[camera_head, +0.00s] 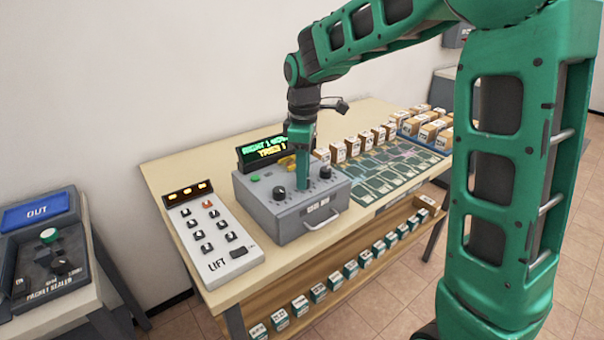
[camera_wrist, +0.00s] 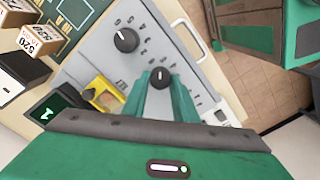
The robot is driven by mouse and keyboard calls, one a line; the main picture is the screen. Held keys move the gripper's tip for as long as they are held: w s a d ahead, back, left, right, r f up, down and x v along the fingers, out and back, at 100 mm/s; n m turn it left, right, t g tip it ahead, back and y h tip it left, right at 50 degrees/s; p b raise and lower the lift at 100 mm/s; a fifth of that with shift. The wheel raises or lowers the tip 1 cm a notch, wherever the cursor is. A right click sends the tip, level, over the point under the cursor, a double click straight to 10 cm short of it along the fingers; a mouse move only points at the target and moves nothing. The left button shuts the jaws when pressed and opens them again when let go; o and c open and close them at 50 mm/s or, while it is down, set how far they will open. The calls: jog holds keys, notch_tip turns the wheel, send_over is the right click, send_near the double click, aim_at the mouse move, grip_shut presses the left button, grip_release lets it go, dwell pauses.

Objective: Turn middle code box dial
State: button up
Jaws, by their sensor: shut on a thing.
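The grey code box (camera_head: 322,205) stands on the table with a row of black dials on its sloping top. My gripper (camera_head: 302,187) reaches straight down onto the middle of that row and hides the middle dial in the head view. In the wrist view, the black middle dial (camera_wrist: 160,77) sits between the two green fingers of my gripper (camera_wrist: 160,84), which are shut on it. One outer dial (camera_head: 279,193) shows left of the fingers and another outer dial (camera_head: 325,172) right of them. An outer dial (camera_wrist: 126,40) is also clear in the wrist view.
A lit display (camera_head: 264,150) stands behind the box. A white LIFT panel (camera_head: 212,238) is close on its left. Several small boxes and a green mat (camera_head: 385,168) lie to the right. A lower shelf (camera_head: 345,285) holds more boxes.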

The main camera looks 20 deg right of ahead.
jog(key=n, duration=0.5)
jog(key=shift+w+d+r, duration=0.15)
jog(key=shift+w, duration=0.05)
jog(key=shift+n, duration=0.3)
jog(key=o, duration=1)
jog(key=shift+o, duration=0.2)
jog(key=shift+s, duration=0.1)
notch_tip(320, 180, up, 11)
jog(key=shift+f, duration=0.2)
